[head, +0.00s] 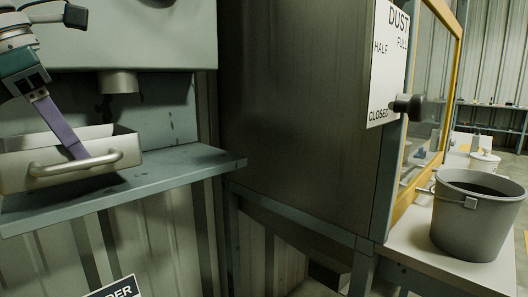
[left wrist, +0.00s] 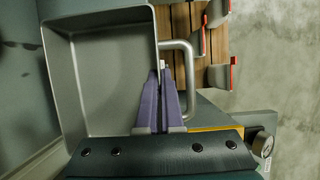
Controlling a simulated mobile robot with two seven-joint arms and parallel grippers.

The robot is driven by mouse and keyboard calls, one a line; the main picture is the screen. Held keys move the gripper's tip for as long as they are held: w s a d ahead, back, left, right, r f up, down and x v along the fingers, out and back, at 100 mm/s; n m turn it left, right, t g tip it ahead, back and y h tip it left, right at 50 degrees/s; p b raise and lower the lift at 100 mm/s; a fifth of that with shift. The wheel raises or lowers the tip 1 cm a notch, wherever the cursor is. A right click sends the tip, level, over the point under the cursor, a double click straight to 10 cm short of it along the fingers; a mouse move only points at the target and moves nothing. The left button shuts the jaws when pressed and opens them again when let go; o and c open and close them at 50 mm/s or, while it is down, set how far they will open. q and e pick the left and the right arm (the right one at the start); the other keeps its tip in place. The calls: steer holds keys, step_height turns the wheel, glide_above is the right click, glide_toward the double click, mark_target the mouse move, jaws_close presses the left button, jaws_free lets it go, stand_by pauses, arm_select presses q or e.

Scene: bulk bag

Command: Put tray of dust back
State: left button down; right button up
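The grey metal tray (head: 112,165) rests on a shelf under a spout at the left of the head view. Its bar handle (head: 75,165) faces front. The left wrist view looks down on the tray (left wrist: 58,85) and handle (left wrist: 189,75); the visible inside looks plain grey, and I cannot tell whether dust is in it. My left gripper (head: 84,155) reaches down at the tray's front wall, beside the handle. In the left wrist view its purple fingers (left wrist: 160,72) are close together at the front rim; no held part shows clearly between them. My right gripper is out of view.
The shelf (head: 195,160) juts out under the tray, with a round spout (head: 118,82) above. A large dark cabinet (head: 300,110) with a dust sign (head: 388,65) and black knob (head: 408,106) stands right of it. A grey bucket (head: 475,222) stands on a ledge at far right.

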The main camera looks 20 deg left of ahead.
arm_select(q)
steer(key=w+d+f+p, duration=0.1)
steer(key=w+d+p, duration=0.1)
steer(key=w, duration=0.4)
steer(key=w+d+f+p, duration=0.2)
steer(key=w+d, duration=0.1)
steer(key=w, duration=0.4)
steer(key=shift+d+f, duration=0.2)
steer(key=shift+f, duration=0.05)
steer(key=shift+s+f, duration=0.1)
steer(key=shift+f, duration=0.05)
steer(key=c, duration=1.1)
jaws_free()
